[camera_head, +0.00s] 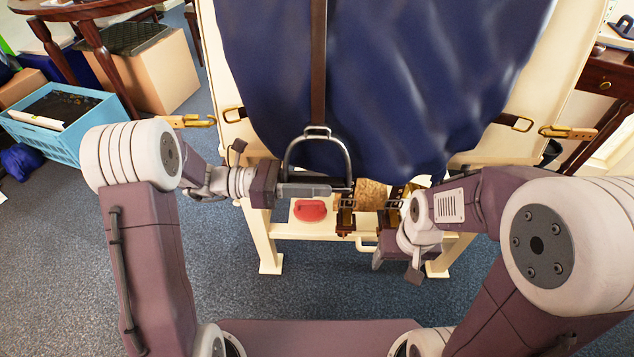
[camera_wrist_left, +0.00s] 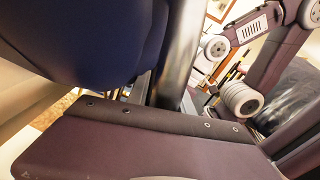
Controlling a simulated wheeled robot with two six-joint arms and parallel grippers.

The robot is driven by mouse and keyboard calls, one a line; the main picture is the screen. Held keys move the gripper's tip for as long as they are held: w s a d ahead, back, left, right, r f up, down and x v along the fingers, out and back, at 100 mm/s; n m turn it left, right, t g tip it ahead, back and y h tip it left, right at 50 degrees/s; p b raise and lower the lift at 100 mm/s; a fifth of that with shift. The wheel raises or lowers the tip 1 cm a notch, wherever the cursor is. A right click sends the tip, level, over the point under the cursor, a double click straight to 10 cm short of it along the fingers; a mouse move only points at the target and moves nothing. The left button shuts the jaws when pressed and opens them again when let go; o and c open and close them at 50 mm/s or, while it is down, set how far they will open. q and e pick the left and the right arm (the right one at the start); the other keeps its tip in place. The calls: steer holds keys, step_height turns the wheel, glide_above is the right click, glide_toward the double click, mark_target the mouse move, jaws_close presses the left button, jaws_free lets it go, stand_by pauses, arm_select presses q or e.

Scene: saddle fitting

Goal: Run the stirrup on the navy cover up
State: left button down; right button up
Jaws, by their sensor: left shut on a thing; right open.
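The navy cover (camera_head: 410,80) drapes over a cream stand. A brown leather strap (camera_head: 318,60) hangs down its front, and the metal stirrup (camera_head: 347,158) hangs at the strap's low end. My left gripper (camera_head: 318,190) is shut on the stirrup at its lower bar. In the left wrist view the stirrup's metal side (camera_wrist_left: 180,55) rises behind my finger, beside the navy cover (camera_wrist_left: 75,40); the gripped spot is hidden. My right gripper (camera_head: 398,265) is open and empty, below and right of the stirrup, apart from it.
Brown straps with buckles (camera_head: 347,205) hang below the cover. Brass-buckled straps stick out at the left (camera_head: 190,121) and right (camera_head: 567,131). A red object (camera_head: 310,210) shows behind the stand's front. A blue crate (camera_head: 60,125) and cardboard box (camera_head: 155,75) stand left on the carpet.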

stand_by(0.5)
arm_select(q)
steer(key=r+p, duration=0.2)
steer(key=p, duration=0.1)
steer(key=w+r+p, duration=0.1)
steer(key=r+p, duration=0.2)
steer(key=shift+w+p, duration=0.1)
steer(key=shift+p, duration=0.2)
steer(key=shift+f, duration=0.1)
steer(key=c, duration=1.1)
jaws_free()
